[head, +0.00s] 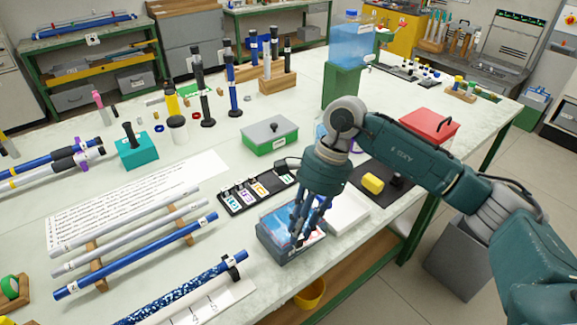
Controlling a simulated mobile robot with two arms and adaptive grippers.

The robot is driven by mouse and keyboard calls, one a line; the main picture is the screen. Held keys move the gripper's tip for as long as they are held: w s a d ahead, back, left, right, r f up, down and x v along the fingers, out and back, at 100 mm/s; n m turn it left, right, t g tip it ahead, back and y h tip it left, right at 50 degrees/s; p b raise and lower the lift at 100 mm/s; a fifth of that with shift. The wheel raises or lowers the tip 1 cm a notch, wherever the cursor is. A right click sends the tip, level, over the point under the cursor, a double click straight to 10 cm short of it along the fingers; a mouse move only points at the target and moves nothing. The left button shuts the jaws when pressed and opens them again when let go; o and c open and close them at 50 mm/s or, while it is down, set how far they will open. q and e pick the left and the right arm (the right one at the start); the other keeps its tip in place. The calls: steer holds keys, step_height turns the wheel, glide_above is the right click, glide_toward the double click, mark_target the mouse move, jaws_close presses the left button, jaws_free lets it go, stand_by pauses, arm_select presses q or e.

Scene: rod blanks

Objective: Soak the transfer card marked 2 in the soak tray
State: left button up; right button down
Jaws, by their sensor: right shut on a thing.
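The soak tray (277,254) is a grey-blue open box near the front edge of the bench, with blue liquid inside. My right gripper (297,238) points down into the tray. Its fingers are shut on a thin thing, apparently a transfer card, mostly hidden by the fingers and tray; its number cannot be read. A black card rack (236,208) behind and left of the tray holds several transfer cards (260,188) with coloured marks, too small to read surely. My left gripper is not in view.
A green box (270,138) stands behind the rack. Rods (140,255) lie at the left, and a speckled blue rod (190,290) lies at the front.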

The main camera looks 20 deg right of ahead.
arm_select(q)
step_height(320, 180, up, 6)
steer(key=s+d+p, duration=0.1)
steer(key=p, duration=0.4)
arm_select(e)
steer(key=w+r+m+t+h, duration=0.1)
steer(key=w+r+m+t, duration=0.1)
steer(key=w+m, duration=0.55)
steer(key=w+r+m+t+h, duration=0.25)
steer(key=w+m, duration=0.25)
steer(key=m, duration=0.5)
steer(key=shift+t+y, duration=0.25)
steer(key=shift+y, duration=0.2)
steer(key=f+b, duration=0.1)
steer(key=f, duration=0.1)
steer(key=f+b, duration=0.1)
steer(key=f, duration=0.2)
steer(key=d+f+b, duration=0.1)
steer(key=f, duration=0.1)
steer(key=shift+f, duration=0.2)
step_height(320, 180, down, 4)
steer(key=b, duration=0.3)
steer(key=shift+r, duration=0.1)
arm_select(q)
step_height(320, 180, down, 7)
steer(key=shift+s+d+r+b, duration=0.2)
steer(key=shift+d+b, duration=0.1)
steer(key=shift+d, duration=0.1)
arm_select(e)
steer(key=shift+s, duration=0.1)
